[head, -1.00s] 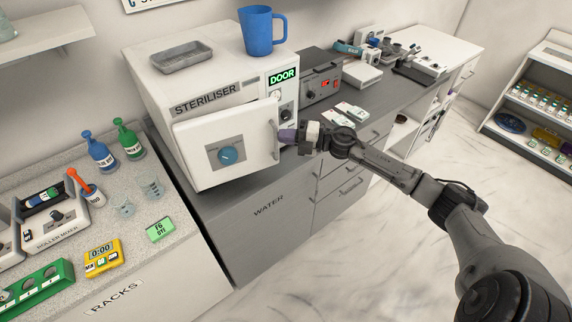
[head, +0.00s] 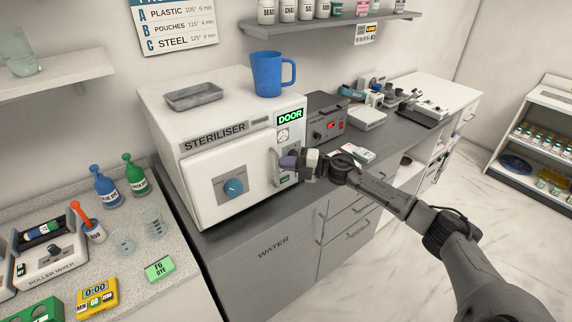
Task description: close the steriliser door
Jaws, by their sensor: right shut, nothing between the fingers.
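The steriliser (head: 160,110) is a white box on the grey counter, with a lit green DOOR sign (head: 290,115) on its front panel. My right gripper (head: 288,161) is shut and empty, at the door's right edge by the handle (head: 276,167). It partly covers the control panel. I cannot tell whether it touches the door. My left gripper is not in view.
A blue mug (head: 268,75) and a grey metal tray (head: 193,95) sit on top of the steriliser. A grey device with a red display (head: 327,127) stands to its right. Bottles and a roller mixer (head: 45,255) are on the left counter.

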